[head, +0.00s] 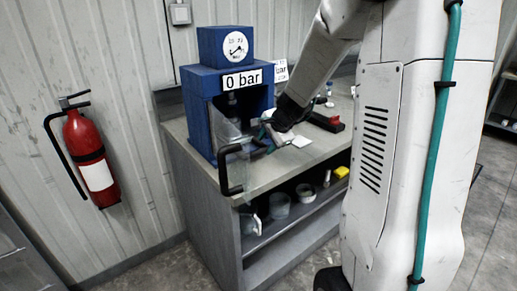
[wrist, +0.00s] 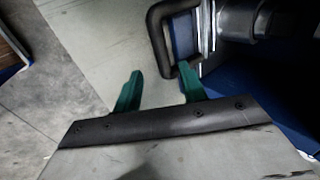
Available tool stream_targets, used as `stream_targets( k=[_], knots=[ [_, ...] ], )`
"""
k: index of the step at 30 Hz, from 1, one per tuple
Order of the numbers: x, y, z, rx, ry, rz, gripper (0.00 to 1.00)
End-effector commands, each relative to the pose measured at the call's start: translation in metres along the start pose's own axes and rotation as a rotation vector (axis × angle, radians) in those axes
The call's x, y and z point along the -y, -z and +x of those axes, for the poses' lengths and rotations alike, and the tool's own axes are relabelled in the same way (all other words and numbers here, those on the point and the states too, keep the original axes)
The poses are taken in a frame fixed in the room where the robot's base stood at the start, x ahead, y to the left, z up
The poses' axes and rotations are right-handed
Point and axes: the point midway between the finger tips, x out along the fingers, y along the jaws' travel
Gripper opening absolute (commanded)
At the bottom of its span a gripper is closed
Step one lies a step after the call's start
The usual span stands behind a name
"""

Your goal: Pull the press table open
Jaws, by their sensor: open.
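The blue press (head: 196,119) stands on a grey bench, with a round gauge on top and a "0 bar" label. A black loop handle (head: 223,172) shows at its front, beside a clear panel (head: 262,172). My gripper (head: 264,134) is in front of the press opening, near the handle. In the wrist view my gripper (wrist: 160,88) has its two green fingers apart, with nothing held between them. A black handle (wrist: 156,35) is just beyond the fingertips; the right fingertip overlaps its lower end, and I cannot tell if they touch. The press table itself is mostly hidden.
A red fire extinguisher (head: 87,150) hangs on the wall at left. A red and black tool (head: 327,122) lies on the bench to the right of my gripper. The shelf below holds tubs (head: 279,206) and a yellow item (head: 341,172). The floor in front is partly clear.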

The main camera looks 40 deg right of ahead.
Motion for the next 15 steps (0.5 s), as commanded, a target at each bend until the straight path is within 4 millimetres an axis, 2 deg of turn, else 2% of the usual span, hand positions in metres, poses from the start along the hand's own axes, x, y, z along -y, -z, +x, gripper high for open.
stream_targets(
  k=[3, 7, 15],
  knots=[
    [0.002, -0.008, 0.023, 0.008, -0.003, -0.009, 0.41],
    [0.003, -0.009, 0.04, 0.009, -0.001, -0.011, 0.41],
    [0.002, -0.009, 0.052, 0.007, 0.0, -0.01, 0.41]
  ],
)
